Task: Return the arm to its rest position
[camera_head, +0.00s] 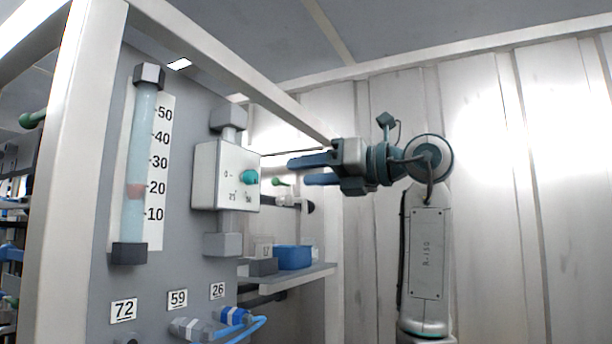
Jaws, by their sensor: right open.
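My right arm (426,250) stands on the right of the head view, its upper part bent to the left. My right gripper (296,171) points left with its two blue fingers apart and nothing between them. The fingertips are to the right of a white control box (212,175) with a teal knob (251,177), and appear apart from it. My left gripper is not in view.
A grey panel (185,110) carries a flow tube (142,165) with a red float near 20. Blue hoses (250,327) plug in below. A blue bin (293,257) sits on a shelf (305,276). A white frame beam (230,75) runs overhead.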

